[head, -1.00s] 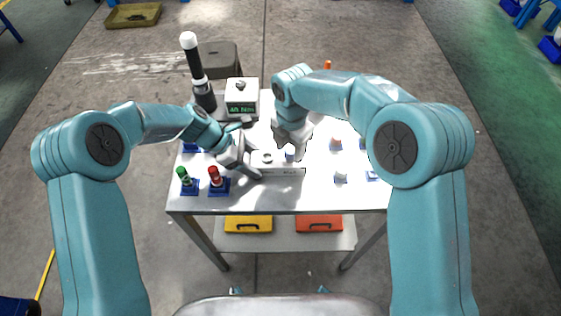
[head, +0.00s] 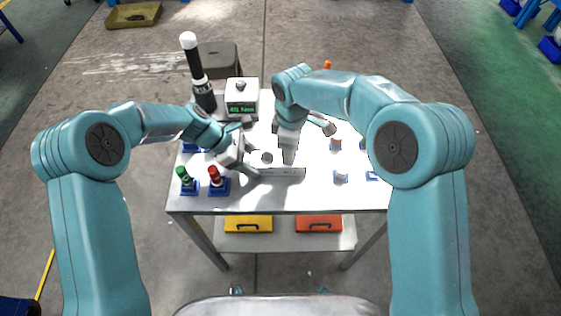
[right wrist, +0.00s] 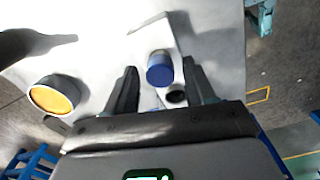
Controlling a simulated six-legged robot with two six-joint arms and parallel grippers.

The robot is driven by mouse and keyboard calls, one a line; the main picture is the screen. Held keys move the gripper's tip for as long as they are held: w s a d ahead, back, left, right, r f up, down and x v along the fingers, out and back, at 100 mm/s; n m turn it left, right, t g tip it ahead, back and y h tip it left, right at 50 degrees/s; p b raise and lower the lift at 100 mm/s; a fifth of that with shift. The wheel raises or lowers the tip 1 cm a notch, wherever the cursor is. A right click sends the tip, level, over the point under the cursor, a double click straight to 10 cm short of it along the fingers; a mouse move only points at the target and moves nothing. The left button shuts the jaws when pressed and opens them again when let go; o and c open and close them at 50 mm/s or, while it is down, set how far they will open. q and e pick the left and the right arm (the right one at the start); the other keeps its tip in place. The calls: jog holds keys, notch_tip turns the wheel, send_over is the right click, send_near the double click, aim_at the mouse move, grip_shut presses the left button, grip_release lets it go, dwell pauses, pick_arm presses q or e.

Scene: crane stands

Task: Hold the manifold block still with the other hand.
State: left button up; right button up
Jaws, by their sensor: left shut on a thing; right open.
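The manifold block (head: 284,171) is a pale, low bar on the table. My left gripper (head: 250,163) is shut on its left end. My right gripper (head: 289,160) is upright over the block's right part and hides that part in the head view. In the right wrist view, its open fingers stand on either side of a blue round cap (right wrist: 160,70), with a dark round opening (right wrist: 176,95) beside it. I cannot tell whether the fingers touch the cap.
Green (head: 184,175) and red (head: 215,176) parts stand in blue holders at front left. A box with a green display (head: 241,104) and a black-and-white pole (head: 195,70) stand behind. A white-topped part (head: 341,176) sits at right. The table's front middle is clear.

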jog(key=m, duration=0.9)
grip_shut()
jog(key=shift+r, duration=0.15)
dwell(0.3)
